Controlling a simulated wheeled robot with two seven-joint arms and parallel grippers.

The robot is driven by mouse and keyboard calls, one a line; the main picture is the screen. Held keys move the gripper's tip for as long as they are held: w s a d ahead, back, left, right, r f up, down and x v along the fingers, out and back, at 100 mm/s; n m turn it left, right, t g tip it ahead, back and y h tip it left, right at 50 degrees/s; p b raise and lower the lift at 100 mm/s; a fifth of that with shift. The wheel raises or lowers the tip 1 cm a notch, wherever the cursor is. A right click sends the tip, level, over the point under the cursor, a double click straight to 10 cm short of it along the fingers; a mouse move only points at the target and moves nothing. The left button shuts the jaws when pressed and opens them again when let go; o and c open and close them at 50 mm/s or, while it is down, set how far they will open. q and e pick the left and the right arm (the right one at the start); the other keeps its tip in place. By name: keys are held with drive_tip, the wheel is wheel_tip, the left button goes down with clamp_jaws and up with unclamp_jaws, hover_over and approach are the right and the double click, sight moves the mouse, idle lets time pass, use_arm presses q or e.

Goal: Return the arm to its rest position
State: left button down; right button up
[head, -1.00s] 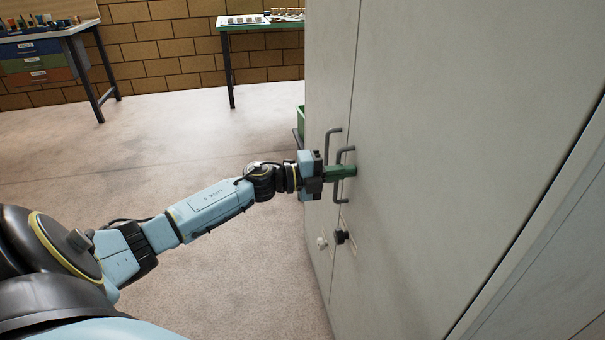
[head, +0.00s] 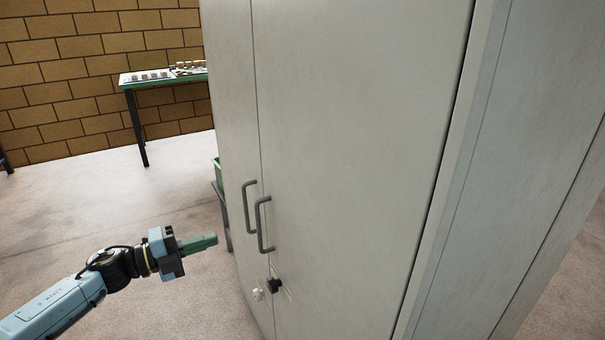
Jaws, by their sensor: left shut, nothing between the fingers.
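My left gripper (head: 200,243) shows at the lower left of the head view. Its green fingers are shut with nothing between them. It is in the air, left of the grey cabinet (head: 350,130) and apart from its handles. The cabinet has two tall doors, both closed, with a left handle (head: 250,205) and a right handle (head: 263,226) side by side. My left arm (head: 60,305) comes in from the lower left corner. My right gripper is not in view.
Below the handles are a black knob (head: 275,286) and a pale knob (head: 258,294). A green-topped table (head: 130,85) with small items stands by the brick wall (head: 60,60). A green bin (head: 217,172) is partly hidden behind the cabinet. The floor (head: 90,200) at left is clear.

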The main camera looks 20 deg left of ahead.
use_arm(q)
drive_tip(key=s+d+f+n+g+y, duration=0.1)
drive_tip(key=s+d+f+n+y, duration=0.15)
drive_tip(key=f+n+y, duration=0.55)
drive_tip(key=s+d+f+n+y, duration=0.1)
drive_tip(key=s+f+n+y, duration=0.3)
drive_tip(key=f+n, duration=0.6)
drive_tip(key=s+d+f+n+g+y, duration=0.1)
drive_tip(key=s+d+f+n+g, duration=0.3)
drive_tip(key=s+d+f+g, duration=0.25)
drive_tip(key=s+d+f+n+g+h+p, duration=0.1)
drive_tip(key=s+d+f+g+p, duration=0.1)
drive_tip(key=s+d+p, duration=0.3)
drive_tip(key=s+d+f+n+g+p, duration=0.1)
drive_tip(key=s+f+g+p, duration=0.1)
drive_tip(key=s, duration=0.4)
drive_tip(key=s+r+g+p, duration=0.1)
drive_tip(key=s+p, duration=1.7)
drive_tip(key=p, duration=0.2)
drive_tip(key=shift+r+m+h, duration=0.3)
drive_tip(key=shift+r, duration=0.1)
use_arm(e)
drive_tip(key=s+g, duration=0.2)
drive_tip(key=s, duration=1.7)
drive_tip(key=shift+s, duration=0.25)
